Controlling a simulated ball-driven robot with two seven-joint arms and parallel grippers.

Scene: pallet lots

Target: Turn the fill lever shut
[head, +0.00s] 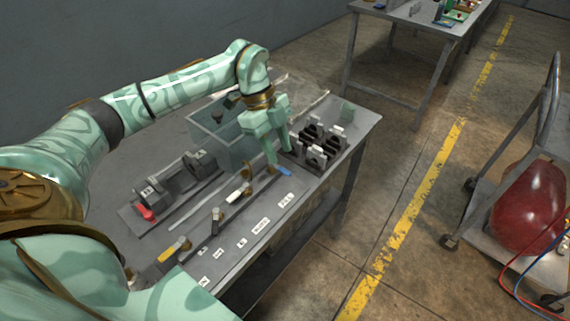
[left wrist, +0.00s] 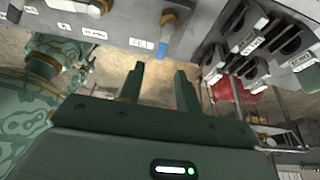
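The lever with a blue handle (head: 284,171), beside the FILL label (head: 286,200), sits near the right end of the valve row on the bench. In the left wrist view the blue handle (left wrist: 163,48) hangs from a brass-coloured valve body near the FILL label (left wrist: 140,43). My left gripper (head: 279,158) is just above and beside the handle, its fingers pointing down and partly covering the valve in the head view. In the left wrist view its fingers (left wrist: 160,85) are apart with nothing between them. My right gripper is out of view.
The grey bench (head: 172,208) holds other levers, including a yellow one (head: 174,249) and a white one (head: 237,197). A black socket block (head: 318,145) stands just right of the gripper. A clear box (head: 212,140) is behind. A cart with a red tank (head: 528,208) stands right.

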